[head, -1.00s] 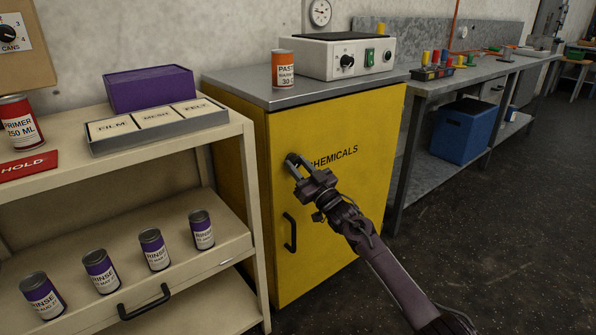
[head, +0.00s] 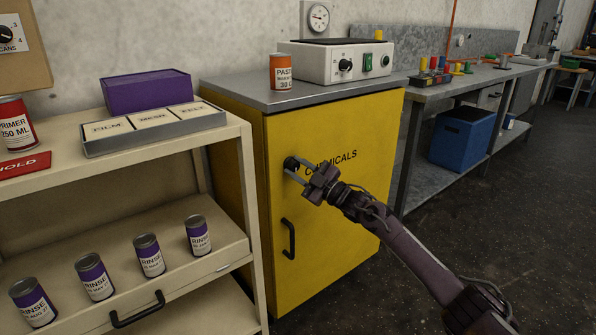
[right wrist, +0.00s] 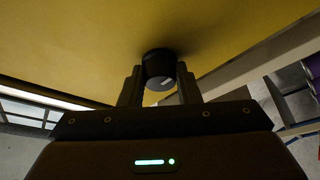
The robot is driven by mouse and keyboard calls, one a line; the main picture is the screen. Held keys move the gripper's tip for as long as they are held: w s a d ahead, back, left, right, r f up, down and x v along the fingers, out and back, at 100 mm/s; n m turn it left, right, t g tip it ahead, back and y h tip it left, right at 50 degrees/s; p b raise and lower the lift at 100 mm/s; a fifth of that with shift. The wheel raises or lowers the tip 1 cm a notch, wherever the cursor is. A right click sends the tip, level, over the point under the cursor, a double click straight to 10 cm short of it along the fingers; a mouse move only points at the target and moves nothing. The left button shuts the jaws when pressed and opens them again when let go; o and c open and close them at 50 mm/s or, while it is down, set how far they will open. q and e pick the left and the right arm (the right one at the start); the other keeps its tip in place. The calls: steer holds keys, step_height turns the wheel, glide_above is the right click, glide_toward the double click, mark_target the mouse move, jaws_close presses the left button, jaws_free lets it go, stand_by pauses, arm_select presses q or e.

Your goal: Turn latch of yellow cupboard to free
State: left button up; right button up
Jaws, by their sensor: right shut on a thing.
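The yellow cupboard (head: 345,205) stands in the middle of the head view, its door marked CHEMICALS and closed, with a black vertical handle (head: 288,238) low on the left. The black round latch (head: 290,163) sits on the door's upper left; in the right wrist view the latch knob (right wrist: 159,68) shows between two fingers, with a pale mark on its face. My right gripper (head: 297,172) is at the latch, its fingers on either side of it, shut on it. It also shows in the right wrist view (right wrist: 160,88). My left gripper is not in view.
An orange paste can (head: 281,72) and a white device (head: 338,62) stand on the cupboard's grey top. A cream shelf (head: 240,165) with several purple rinse cans stands close on the left. A blue bin (head: 461,138) is under the right bench. The floor at right is clear.

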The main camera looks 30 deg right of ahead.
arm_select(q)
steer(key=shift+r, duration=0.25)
arm_select(e)
steer(key=o, duration=1)
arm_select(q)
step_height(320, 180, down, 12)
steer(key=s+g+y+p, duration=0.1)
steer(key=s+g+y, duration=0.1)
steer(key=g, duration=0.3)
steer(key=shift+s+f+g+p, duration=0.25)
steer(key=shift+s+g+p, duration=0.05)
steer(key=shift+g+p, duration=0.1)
arm_select(e)
steer(key=v, duration=0.7)
steer(key=shift+s+d+f, duration=0.1)
steer(key=shift+s+d, duration=0.1)
steer(key=shift+s, duration=0.15)
